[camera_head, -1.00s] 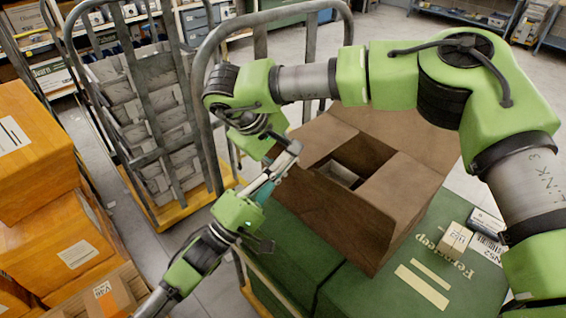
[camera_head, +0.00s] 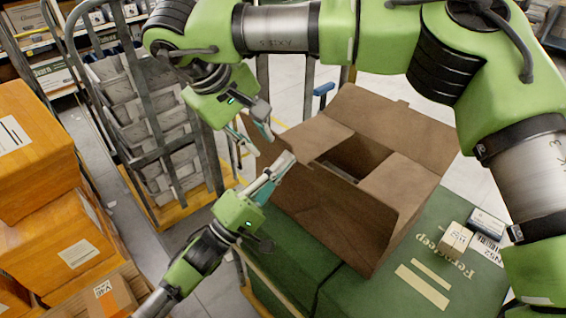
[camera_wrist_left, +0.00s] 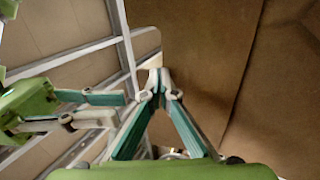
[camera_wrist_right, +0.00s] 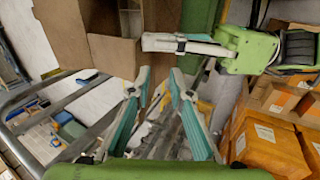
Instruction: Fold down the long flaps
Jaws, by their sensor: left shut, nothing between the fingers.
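The open brown carton (camera_head: 350,215) stands on green boxes in the head view. Two short flaps, at left (camera_head: 318,130) and right (camera_head: 400,185), lie folded inward over a partly open middle. The far long flap (camera_head: 405,125) stands up and leans back; the near long flap slopes outward toward me. My left gripper (camera_head: 285,165) is shut and empty at the carton's left corner. In the left wrist view its tips (camera_wrist_left: 158,75) are by brown cardboard (camera_wrist_left: 205,60); contact is unclear. My right gripper (camera_head: 257,138) is open and empty, left of the carton, above the left gripper.
A small carton (camera_head: 455,240) and a dark labelled box (camera_head: 487,222) lie on the green box (camera_head: 440,275) at right. Orange boxes (camera_head: 40,200) are stacked at left. A caged cart (camera_head: 150,130) stands behind, with a metal rail frame near the carton.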

